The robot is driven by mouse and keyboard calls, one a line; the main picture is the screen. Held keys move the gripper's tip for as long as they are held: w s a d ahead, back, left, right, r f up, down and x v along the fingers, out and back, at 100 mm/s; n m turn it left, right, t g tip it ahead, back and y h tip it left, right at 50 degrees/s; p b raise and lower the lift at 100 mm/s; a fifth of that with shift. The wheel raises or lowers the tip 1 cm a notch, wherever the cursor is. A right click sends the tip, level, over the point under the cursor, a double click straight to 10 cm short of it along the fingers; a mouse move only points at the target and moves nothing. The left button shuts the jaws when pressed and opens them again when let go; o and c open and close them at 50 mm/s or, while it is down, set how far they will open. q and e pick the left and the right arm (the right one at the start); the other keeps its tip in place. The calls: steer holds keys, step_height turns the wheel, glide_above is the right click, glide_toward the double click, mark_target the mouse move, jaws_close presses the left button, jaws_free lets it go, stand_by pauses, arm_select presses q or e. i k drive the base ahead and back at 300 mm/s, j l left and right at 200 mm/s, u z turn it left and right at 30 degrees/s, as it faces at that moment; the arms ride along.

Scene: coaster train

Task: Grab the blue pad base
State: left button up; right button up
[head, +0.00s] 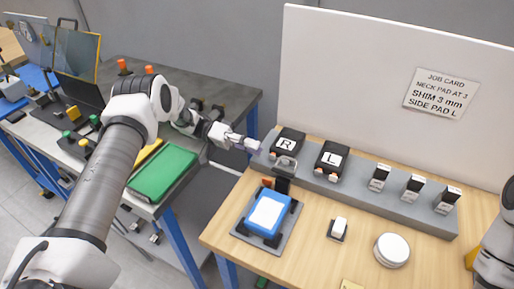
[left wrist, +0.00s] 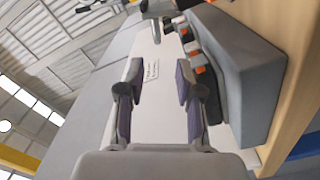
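The blue pad base (head: 282,222), with a white top face, sits on a dark grey plate (head: 243,232) at the front left of the wooden table in the head view. My left gripper (head: 246,144) is above and behind it, near the left end of the grey shelf, clear of the base. In the left wrist view the fingers of my left gripper (left wrist: 158,82) are spread apart with nothing between them. Part of my right arm shows at the right edge of the head view, but its gripper does not show.
The grey shelf (head: 405,208) holds dark R (head: 289,143) and L (head: 332,158) blocks and several small black-and-white blocks. A white round disc (head: 392,250) and a small white block (head: 339,227) lie on the table (head: 300,262). A white board (head: 370,70) stands behind.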

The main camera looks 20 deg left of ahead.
mark_target(266, 217)
steer(key=k, duration=1)
